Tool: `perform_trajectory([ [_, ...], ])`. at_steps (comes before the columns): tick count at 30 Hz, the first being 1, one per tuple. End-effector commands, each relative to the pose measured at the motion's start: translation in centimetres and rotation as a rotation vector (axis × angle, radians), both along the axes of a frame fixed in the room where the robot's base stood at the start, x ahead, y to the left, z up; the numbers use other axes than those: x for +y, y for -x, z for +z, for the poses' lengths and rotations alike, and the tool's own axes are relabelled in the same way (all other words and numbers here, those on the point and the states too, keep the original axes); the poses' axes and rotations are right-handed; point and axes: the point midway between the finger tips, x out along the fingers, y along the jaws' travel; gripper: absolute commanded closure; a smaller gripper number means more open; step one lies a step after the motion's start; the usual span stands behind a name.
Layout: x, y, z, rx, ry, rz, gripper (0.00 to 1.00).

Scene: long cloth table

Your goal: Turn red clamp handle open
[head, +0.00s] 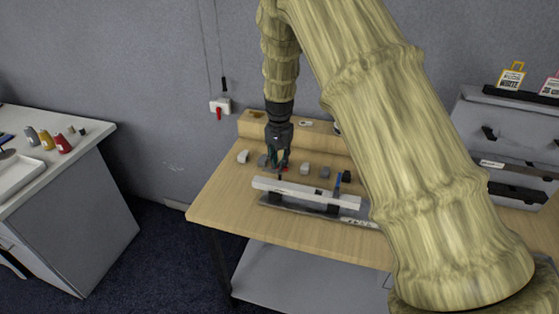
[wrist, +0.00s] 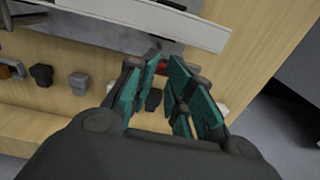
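A small red piece, likely the red clamp handle (head: 285,168), shows at my gripper (head: 279,163) on the wooden table, beside a long pale bar. In the wrist view the red piece (wrist: 161,68) lies between and just beyond the fingertips of my gripper (wrist: 166,72). The teal finger pads stand apart with a gap between them, and I see no contact with the red piece. Most of the clamp is hidden by the fingers. The pale bar (head: 300,193) lies just in front of the gripper; it also crosses the top of the wrist view (wrist: 165,20).
Several small grey blocks (head: 304,169) stand along the table (head: 225,205). A blue upright handle (head: 338,181) stands at the bar's right part. A wall switch with a red lever (head: 219,113) is behind. Grey drawers (head: 478,125) stand at right. The table's left front is clear.

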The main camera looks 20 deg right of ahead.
Motion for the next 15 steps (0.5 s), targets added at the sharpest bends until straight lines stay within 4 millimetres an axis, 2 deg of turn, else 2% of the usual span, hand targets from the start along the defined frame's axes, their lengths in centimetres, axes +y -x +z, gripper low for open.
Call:
perform_trajectory([
  [1, 0.32, 1.08, -1.64, 0.028, -0.006, 0.000, 0.57],
  [4, 0.23, 1.13, -1.63, 0.029, -0.006, -0.001, 0.36],
  [6, 0.13, 1.14, -1.59, 0.028, -0.005, -0.002, 0.25],
  [15, -0.16, 0.85, -1.02, 0.020, -0.002, -0.004, 0.25],
])
